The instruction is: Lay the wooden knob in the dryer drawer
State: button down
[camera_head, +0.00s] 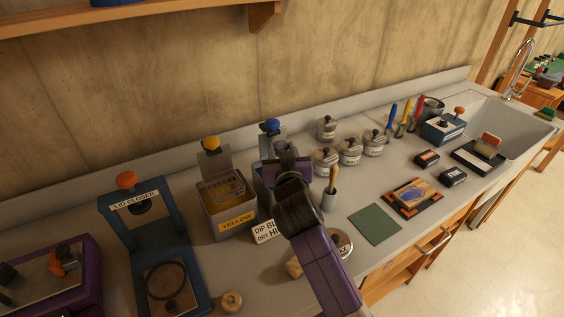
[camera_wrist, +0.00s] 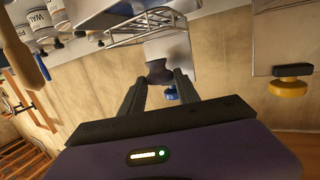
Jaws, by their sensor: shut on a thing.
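In the wrist view my gripper (camera_wrist: 161,82) is shut on a dark, waisted knob (camera_wrist: 158,70), which looks like the wooden knob with a bluish-purple surface. In the head view my gripper (camera_head: 286,158) is over the blue tank (camera_head: 260,172), beside its blue-knobbed back plate; the held knob is hidden there by my wrist. A pale wooden knob (camera_head: 231,301) lies on the counter at the front, and another wooden piece (camera_head: 293,268) lies by my arm. I cannot tell which part is the dryer drawer; a drawer front with a metal handle (camera_head: 433,241) shows under the counter.
A yellow tank (camera_head: 236,217) stands left of the blue one, with a dip-and-dry sign (camera_head: 265,232) in front. A blue frame marked "LID CLOSED" (camera_head: 120,205) is further left. A green mat (camera_head: 375,224) lies clear.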

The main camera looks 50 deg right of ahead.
jog(key=shift+f, duration=2.15)
jog(key=shift+f+b, duration=0.2)
jog(key=shift+b, duration=0.1)
jog(key=c, duration=0.9)
grip_release()
jog(key=shift+r+p, duration=0.1)
jog(key=shift+p, duration=0.35)
jog(key=b+v, duration=0.3)
jog(key=v, duration=0.4)
jog(key=shift+s+a+r, duration=0.2)
jog(key=shift+a+r, duration=0.05)
jog(key=shift+a, duration=0.05)
